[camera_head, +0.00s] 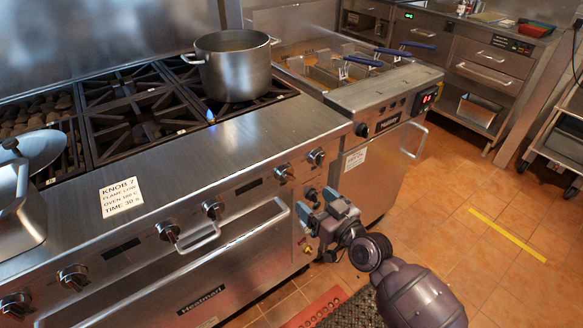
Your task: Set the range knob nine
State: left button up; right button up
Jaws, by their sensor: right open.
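The range front (240,187) carries a row of several round metal knobs, including far-left knobs (15,305) and (73,276), middle knobs (168,231) and (213,209), and right knobs (284,172) and (316,157). No readable number marks knob nine. A small dark knob (311,193) sits below the right pair. My right gripper (318,208) is open at the range's right front corner, below the right pair and close to the small dark knob; contact is unclear. My left gripper is out of view.
A steel pot (233,66) stands on a rear right burner with a blue flame beside it. A fryer (375,95) adjoins the range on the right. Oven handles (230,240) protrude from the front. Open tiled floor (470,240) lies to the right.

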aim_at(291, 177)
jog(key=shift+n, duration=0.3)
jog(key=b+x, duration=0.1)
jog(key=x, duration=0.8)
jog(key=shift+w+r, duration=0.1)
jog(key=shift+r, duration=0.05)
jog(key=shift+w+a, duration=0.35)
jog(key=shift+w, duration=0.15)
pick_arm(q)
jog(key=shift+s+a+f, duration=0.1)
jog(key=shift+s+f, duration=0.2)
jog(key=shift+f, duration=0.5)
pick_arm(e)
jog(key=shift+w+a+r, duration=0.1)
jog(key=shift+w, duration=0.05)
jog(key=c, duration=0.9)
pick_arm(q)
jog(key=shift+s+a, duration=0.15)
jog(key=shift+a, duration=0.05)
